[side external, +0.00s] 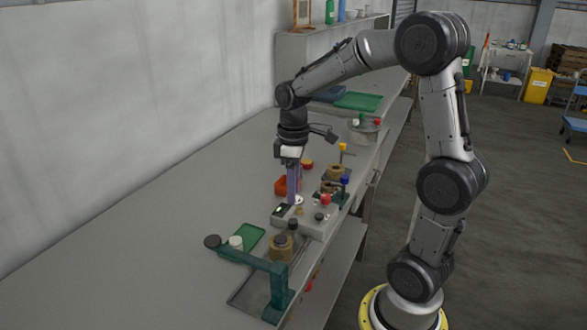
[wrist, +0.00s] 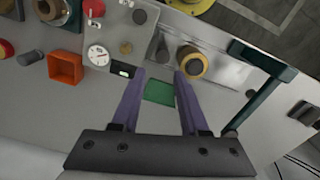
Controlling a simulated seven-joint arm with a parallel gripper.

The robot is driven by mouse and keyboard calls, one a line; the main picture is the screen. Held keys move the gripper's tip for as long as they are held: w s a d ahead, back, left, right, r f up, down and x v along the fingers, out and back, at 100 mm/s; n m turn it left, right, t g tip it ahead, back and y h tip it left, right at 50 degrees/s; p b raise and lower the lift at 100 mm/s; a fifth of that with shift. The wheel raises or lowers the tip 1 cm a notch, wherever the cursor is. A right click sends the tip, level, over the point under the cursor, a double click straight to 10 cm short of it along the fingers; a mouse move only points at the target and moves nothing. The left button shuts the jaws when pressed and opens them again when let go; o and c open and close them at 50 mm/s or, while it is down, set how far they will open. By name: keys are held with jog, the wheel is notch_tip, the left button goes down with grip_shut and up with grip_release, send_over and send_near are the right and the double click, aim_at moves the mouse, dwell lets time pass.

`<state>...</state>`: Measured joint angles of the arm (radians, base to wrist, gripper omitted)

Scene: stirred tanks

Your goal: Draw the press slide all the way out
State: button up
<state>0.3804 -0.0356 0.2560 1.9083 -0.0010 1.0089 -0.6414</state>
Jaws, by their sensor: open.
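A dark teal bracket (side external: 252,262) with a round dark end stands at the near end of the bench; it also shows at the right of the wrist view (wrist: 270,62). A bare metal plate (wrist: 232,72) lies beside and partly under it. A tan ring-shaped cylinder (wrist: 192,64) sits by the plate, also in the side view (side external: 280,250). I cannot tell which part is the press slide. My gripper (side external: 293,202) points down above the bench by the control panel. Its two purple fingers are apart and empty in the wrist view (wrist: 160,74).
A grey control panel (side external: 312,221) has a gauge, a display and a red button (side external: 325,200). An orange open box (wrist: 66,67) is beside it. A green mat (wrist: 158,93) shows between my fingers. Posts with yellow and blue tops stand behind.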

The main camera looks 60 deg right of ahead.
notch_tip(320, 180, up, 6)
jog(key=shift+f, duration=0.1)
dwell(0.4)
jog(key=s+a+r+n+t, duration=0.2)
jog(key=s+a+r+t, duration=0.1)
jog(key=s+a+r, duration=0.4)
jog(key=s+a+f+m+t, duration=0.2)
jog(key=s+a+f+m, duration=0.3)
jog(key=s+f, duration=0.1)
jog(key=shift+s+f+t, duration=0.25)
jog(key=shift+s+t, duration=0.05)
jog(key=shift+s, duration=0.05)
dwell(1.3)
